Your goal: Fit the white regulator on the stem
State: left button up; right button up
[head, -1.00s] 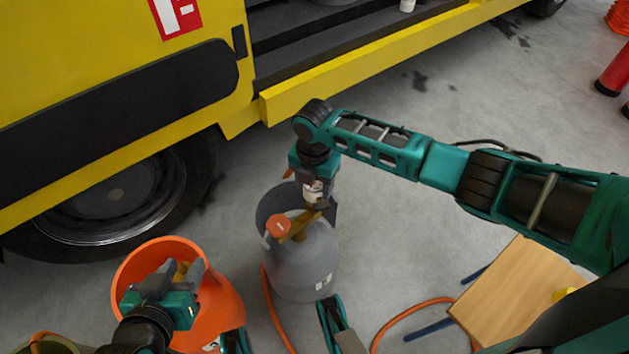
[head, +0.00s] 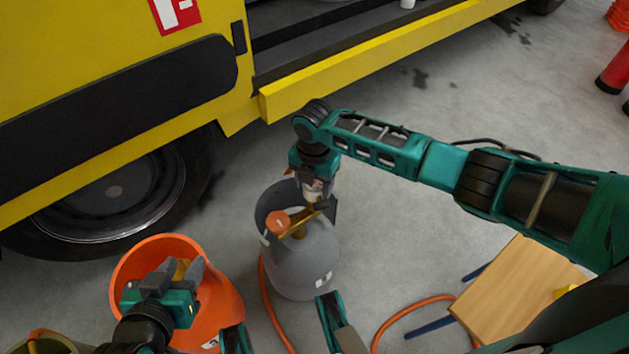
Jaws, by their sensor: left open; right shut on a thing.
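A grey gas cylinder (head: 297,270) stands on the floor in the middle of the head view. Its collar surrounds a brass stem (head: 299,232) and an orange knob (head: 277,221). My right gripper (head: 319,206) is above the collar, pointing down, shut on the white regulator (head: 313,193). Only a small white part of the regulator shows between the dark fingers. It is close to the brass stem; I cannot tell whether they touch. My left gripper (head: 184,268) is open, over the orange bucket to the left of the cylinder.
The orange bucket (head: 226,292) stands left of the cylinder. An orange hose (head: 270,308) runs on the floor. A wooden-topped stool (head: 515,291) stands at the right. A yellow truck (head: 120,70) with a dark wheel (head: 115,205) fills the back left.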

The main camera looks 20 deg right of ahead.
pick_arm(q)
jog(key=shift+f, duration=0.15)
pick_arm(e)
jog(key=shift+f, duration=0.2)
jog(key=o, duration=1.2)
jog(key=shift+c, duration=0.2)
notch_tip(320, 180, up, 5)
jog(key=shift+r+p, duration=0.1)
jog(key=shift+p, duration=1.05)
pick_arm(q)
jog(key=r+p, duration=0.1)
jog(key=r, duration=0.1)
jog(key=a+r+p, duration=0.1)
jog(key=shift+s+r+p, duration=0.2)
jog(key=shift+s+p, duration=0.1)
jog(key=shift+p, duration=0.05)
pick_arm(e)
notch_tip(320, 180, up, 8)
jog(key=shift+a, duration=0.1)
